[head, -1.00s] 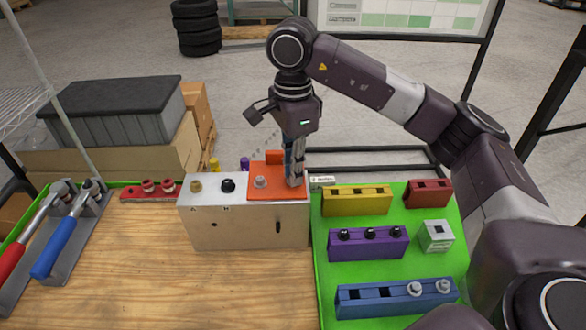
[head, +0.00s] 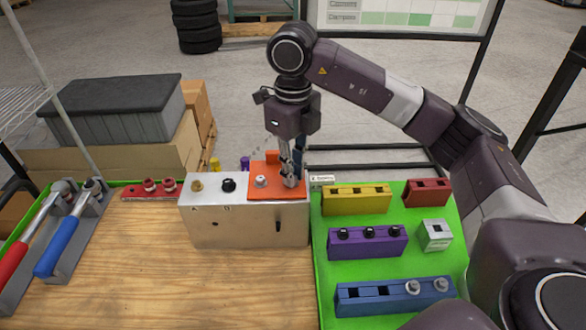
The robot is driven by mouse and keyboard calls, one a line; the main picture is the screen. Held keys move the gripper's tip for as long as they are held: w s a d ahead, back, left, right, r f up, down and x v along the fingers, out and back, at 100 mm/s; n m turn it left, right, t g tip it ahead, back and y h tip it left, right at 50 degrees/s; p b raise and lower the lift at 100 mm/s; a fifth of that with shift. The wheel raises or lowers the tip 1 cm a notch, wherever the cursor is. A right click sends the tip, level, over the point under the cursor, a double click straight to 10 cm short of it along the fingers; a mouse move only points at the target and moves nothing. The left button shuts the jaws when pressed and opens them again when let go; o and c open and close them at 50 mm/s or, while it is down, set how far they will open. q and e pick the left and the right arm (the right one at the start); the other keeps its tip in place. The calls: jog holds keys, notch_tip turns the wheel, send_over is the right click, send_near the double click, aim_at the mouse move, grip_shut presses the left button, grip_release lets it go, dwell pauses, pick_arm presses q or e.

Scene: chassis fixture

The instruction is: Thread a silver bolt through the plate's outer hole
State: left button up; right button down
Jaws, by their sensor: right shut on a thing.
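The orange plate (head: 262,189) lies on top of the silver chassis block (head: 245,225), at its right end. A silver bolt (head: 261,181) stands in the plate's left part. My right gripper (head: 290,181) points down over the plate's right part, with its fingertips close to the surface. It is shut on a silver bolt, which the fingers mostly hide. I cannot tell how deep that bolt sits in the outer hole. Two more silver bolts (head: 413,287) stand in the blue holder (head: 375,297) at the front right. My left gripper is not in view.
A green mat (head: 320,260) holds a yellow block (head: 356,200), a purple block (head: 367,242) with black bolts, a red block (head: 427,192) and a grey block (head: 435,235). Hammers (head: 65,235) lie in a rack at left. The wooden table (head: 160,270) is clear in front.

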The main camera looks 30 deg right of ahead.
jog(key=shift+m, duration=0.8)
jog(key=c, duration=1.8)
grip_release()
notch_tip(320, 180, up, 9)
jog(key=p, duration=0.6)
